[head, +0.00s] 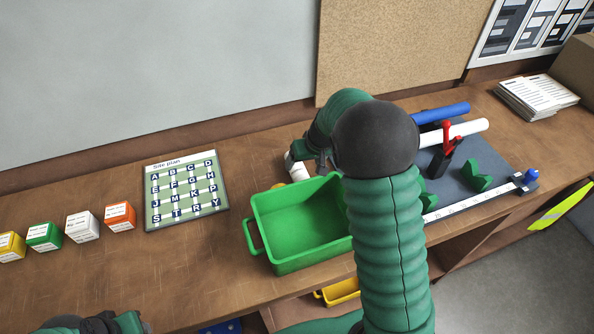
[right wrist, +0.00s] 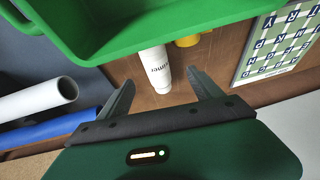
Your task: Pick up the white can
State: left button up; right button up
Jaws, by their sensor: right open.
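The white can (head: 298,172) stands on the wooden bench behind the green bin, partly hidden by my right gripper in the head view. In the right wrist view the white can (right wrist: 152,68) has dark lettering and shows between the two fingers. My right gripper (right wrist: 160,80) is open, with a finger on each side of the can's line and a visible gap to each. The same gripper (head: 305,155) is mostly hidden by my arm in the head view. My left gripper (head: 105,323) is only partly seen at the bottom left edge; its jaws are unclear.
The green bin (head: 275,219) stands close to the can. A yellow item (right wrist: 187,41) is beside the can. A site plan board (head: 186,190) and several small boxes (head: 82,226) lie left. White (head: 470,127) and blue (head: 445,112) tubes are at right.

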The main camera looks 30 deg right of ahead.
aim_at(302, 169)
jog(key=x, duration=0.5)
jog(key=shift+w+d+f, duration=0.1)
jog(key=shift+w+d, duration=0.25)
jog(key=shift+w, duration=0.05)
jog(key=f, duration=0.1)
jog(key=f+p, duration=0.1)
jog(key=w+f, duration=0.1)
jog(key=shift+d+f+p, duration=0.35)
jog(key=shift+p, duration=0.05)
jog(key=shift+a+f, duration=0.15)
jog(key=shift+f, duration=0.25)
jog(key=shift+w+a, duration=0.2)
pick_arm(q)
jog(key=shift+w+d+r, duration=0.2)
jog(key=shift+w+r, duration=0.3)
jog(key=shift+r, duration=0.25)
pick_arm(e)
jog(key=shift+f, duration=0.1)
pick_arm(q)
jog(key=shift+s+d+f+b, duration=0.1)
jog(key=shift+d+f+b, duration=0.1)
jog(key=shift+b, duration=0.1)
pick_arm(e)
jog(key=shift+d+f, duration=0.1)
jog(key=shift+d, duration=0.1)
pick_arm(q)
jog(key=shift+f, duration=0.15)
pick_arm(e)
jog(key=shift+f, duration=0.1)
